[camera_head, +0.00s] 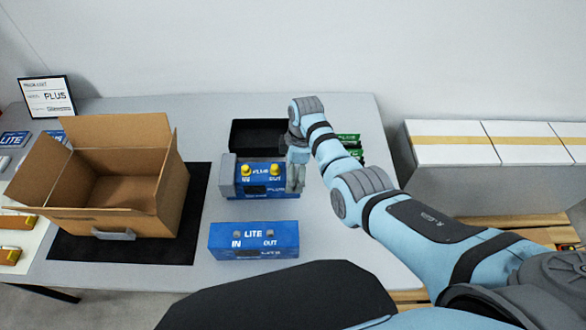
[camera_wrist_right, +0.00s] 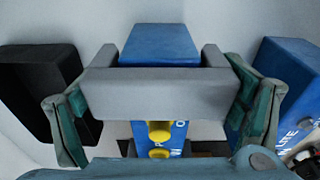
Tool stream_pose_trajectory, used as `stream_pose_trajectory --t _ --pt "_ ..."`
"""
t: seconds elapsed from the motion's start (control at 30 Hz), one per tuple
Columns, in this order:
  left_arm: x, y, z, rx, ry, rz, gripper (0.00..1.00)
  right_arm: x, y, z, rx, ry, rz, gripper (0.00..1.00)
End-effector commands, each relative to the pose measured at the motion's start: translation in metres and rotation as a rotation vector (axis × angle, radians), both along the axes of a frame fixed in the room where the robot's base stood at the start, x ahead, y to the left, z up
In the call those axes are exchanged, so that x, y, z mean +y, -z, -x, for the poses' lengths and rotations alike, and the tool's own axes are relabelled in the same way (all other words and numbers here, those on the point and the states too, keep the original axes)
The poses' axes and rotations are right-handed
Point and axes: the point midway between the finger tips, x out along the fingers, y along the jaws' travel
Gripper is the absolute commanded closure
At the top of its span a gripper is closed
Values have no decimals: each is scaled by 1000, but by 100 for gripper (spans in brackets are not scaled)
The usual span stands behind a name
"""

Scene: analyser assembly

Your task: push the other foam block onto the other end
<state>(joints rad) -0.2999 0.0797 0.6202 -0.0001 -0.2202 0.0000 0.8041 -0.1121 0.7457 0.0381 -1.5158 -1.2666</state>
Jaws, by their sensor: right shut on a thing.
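The blue PLUS unit (camera_head: 262,181) with two yellow caps lies on the table in the head view. One grey foam block (camera_head: 226,176) sits on its left end. My right gripper (camera_head: 296,172) is at the unit's right end. In the right wrist view, the right gripper (camera_wrist_right: 160,100) is shut on the other grey foam block (camera_wrist_right: 155,93), with a green-padded finger at each side. That block lies across my view of the blue unit (camera_wrist_right: 160,45). I cannot tell whether it is fitted onto the end; the head view hides it. My left gripper is not in view.
A blue LITE unit (camera_head: 254,241) lies nearer me. A black tray (camera_head: 258,138) and green items (camera_head: 349,138) are behind. An open cardboard box (camera_head: 118,205) stands on a dark mat (camera_head: 196,205) at left. White boxes (camera_head: 455,150) stand at right, off the table.

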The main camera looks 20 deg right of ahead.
Motion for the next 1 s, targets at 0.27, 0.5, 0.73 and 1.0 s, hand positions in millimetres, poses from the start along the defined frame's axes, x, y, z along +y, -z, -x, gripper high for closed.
stream_pose_trajectory --t 0.27,0.5,0.73,1.0 --pt "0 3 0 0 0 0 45 0 4 0 0 0 0 30" --pt "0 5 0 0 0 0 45 0 7 0 0 0 0 30" --pt "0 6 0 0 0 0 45 0 8 0 0 0 0 30" --pt "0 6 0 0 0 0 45 0 8 0 0 0 0 0"
